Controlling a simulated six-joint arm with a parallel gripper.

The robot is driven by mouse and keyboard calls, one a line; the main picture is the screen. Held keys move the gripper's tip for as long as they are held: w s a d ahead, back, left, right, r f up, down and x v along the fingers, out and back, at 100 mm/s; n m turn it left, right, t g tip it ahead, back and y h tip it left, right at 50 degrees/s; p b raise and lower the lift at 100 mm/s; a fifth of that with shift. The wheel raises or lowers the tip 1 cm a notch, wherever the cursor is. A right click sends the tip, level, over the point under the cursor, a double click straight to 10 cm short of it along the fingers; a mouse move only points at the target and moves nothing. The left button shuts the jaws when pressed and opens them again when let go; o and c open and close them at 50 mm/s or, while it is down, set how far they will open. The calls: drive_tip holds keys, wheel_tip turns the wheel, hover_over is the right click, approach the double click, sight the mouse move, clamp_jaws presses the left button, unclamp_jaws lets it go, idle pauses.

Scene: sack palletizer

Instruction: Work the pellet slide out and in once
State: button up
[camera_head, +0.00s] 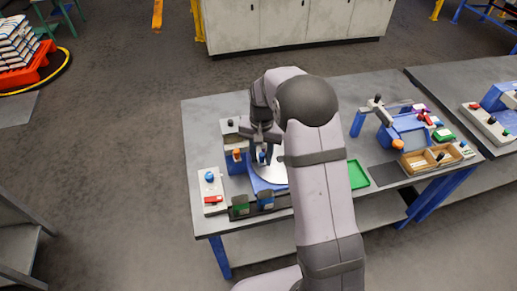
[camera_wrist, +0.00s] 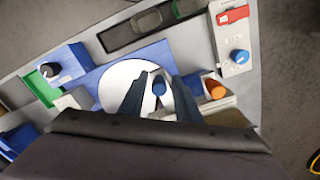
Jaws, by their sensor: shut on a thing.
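My gripper (camera_wrist: 162,82) is over the machine on the table, with its two dark fingers on either side of a small blue knob (camera_wrist: 159,88). The fingers are shut on this knob, which stands above a white round plate (camera_wrist: 112,84) on a blue base (camera_wrist: 153,53). In the head view my gripper (camera_head: 262,138) and the knob (camera_head: 262,157) show beside my arm. I cannot tell the outline of the pellet slide; the fingers and wrist hide what lies under the knob. An orange knob (camera_wrist: 216,91) sits on a block close to the right finger.
A control box (camera_head: 210,183) with a blue knob and red switch stands at the table's left. A green tray (camera_head: 357,175) and another station (camera_head: 409,127) are to the right. My arm hides the table's middle.

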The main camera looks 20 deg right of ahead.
drive_tip(key=shift+d, duration=0.1)
idle(0.3)
drive_tip(key=shift+w+p, duration=0.6)
drive_tip(key=shift+w, duration=1.15)
drive_tip(key=o, duration=1.1)
drive_tip(key=shift+r, duration=0.25)
drive_tip(key=shift+r+p, duration=1.75)
drive_tip(key=shift+r, duration=0.25)
